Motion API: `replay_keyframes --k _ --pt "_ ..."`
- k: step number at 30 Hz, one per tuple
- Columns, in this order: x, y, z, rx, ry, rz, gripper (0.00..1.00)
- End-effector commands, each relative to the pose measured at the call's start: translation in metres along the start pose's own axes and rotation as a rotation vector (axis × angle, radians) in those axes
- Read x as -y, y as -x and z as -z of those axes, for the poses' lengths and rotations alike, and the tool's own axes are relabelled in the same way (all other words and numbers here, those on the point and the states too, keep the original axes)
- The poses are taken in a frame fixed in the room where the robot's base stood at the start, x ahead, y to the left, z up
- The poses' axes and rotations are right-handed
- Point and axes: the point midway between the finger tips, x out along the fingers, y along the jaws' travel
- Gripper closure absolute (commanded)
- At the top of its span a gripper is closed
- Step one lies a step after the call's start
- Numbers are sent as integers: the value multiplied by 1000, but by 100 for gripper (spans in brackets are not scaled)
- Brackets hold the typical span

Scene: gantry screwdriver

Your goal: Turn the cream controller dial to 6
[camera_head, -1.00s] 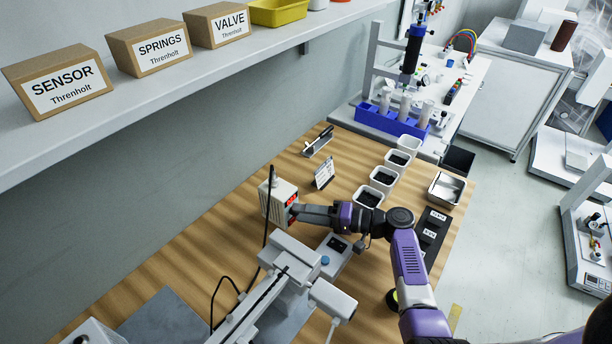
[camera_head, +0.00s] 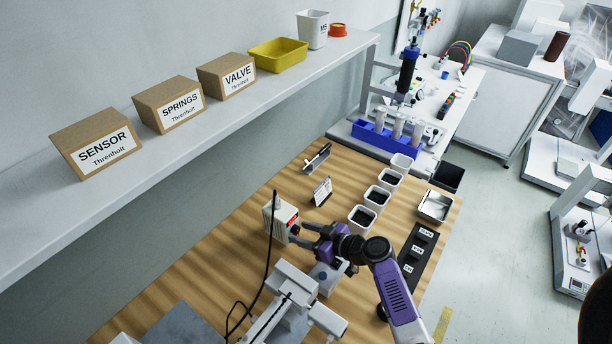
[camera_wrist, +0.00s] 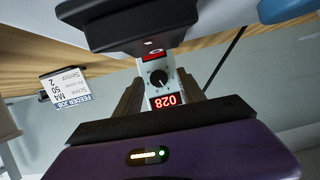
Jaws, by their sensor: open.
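The cream controller (camera_head: 275,218) stands on the wooden bench, with a lit red display on its front. In the wrist view its front panel (camera_wrist: 179,81) faces me between the fingers. Its round black dial (camera_wrist: 158,78) has a pale pointer mark; I cannot tell the number it points at. A red digit display (camera_wrist: 165,100) and a second red display (camera_wrist: 153,57) flank the dial. My gripper (camera_head: 304,235) is open in front of the controller, its fingers apart on either side of the dial in the wrist view (camera_wrist: 158,92). No contact with the dial is visible.
A job card (camera_head: 322,191) stands behind the controller; it also shows in the wrist view (camera_wrist: 68,88). White bins (camera_head: 376,198) and a metal tray (camera_head: 435,206) lie to the right. A black cable (camera_head: 273,240) hangs beside the controller. Gantry parts (camera_head: 290,290) occupy the front.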

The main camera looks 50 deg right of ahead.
Motion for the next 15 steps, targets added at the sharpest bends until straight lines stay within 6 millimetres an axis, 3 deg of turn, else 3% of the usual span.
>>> replay_keyframes --k 12,15 --pt "-2 78 -3 -2 -8 -2 53" --pt "2 76 -1 1 -130 19 53"
